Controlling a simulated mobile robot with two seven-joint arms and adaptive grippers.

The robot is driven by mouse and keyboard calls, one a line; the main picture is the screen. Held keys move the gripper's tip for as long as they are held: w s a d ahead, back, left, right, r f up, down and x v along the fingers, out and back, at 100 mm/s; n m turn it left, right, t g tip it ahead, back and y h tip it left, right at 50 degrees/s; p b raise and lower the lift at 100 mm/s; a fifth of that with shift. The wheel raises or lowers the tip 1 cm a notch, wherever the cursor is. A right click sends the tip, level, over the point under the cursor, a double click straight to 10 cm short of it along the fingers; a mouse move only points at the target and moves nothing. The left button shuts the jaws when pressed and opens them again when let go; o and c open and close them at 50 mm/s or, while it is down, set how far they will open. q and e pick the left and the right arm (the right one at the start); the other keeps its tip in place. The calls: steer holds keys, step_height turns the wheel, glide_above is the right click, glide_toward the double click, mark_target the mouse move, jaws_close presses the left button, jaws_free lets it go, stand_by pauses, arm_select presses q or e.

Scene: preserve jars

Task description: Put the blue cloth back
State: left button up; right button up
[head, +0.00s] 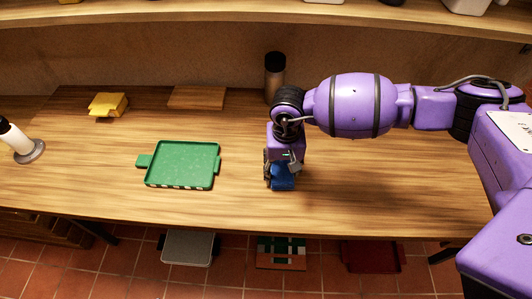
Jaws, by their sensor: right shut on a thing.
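The blue cloth (284,183) is a small folded bundle at the fingertips of my right gripper (281,177). The gripper points down and is shut on it, right of the green tray, over the front middle of the wooden table. The gripper hides part of the cloth, and I cannot tell whether the cloth touches the table. My left gripper is not in view.
A green tray (161,185) lies empty left of the gripper. A yellow cloth (103,112) and a flat wooden board (196,105) lie behind it. A dark-capped jar (274,62) stands at the back. A white bottle (15,138) stands on a grey disc (31,154) at far left.

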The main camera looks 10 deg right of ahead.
mark_target(284, 168)
steer(key=shift+s+f, duration=0.1)
steer(key=shift+f, duration=0.3)
steer(key=o, duration=1.4)
steer(key=shift+o, duration=0.2)
steer(key=shift+r, duration=0.1)
steer(key=shift+d+r+b, duration=0.15)
steer(key=shift+r+b, duration=0.35)
steer(key=shift+r, duration=3.5)
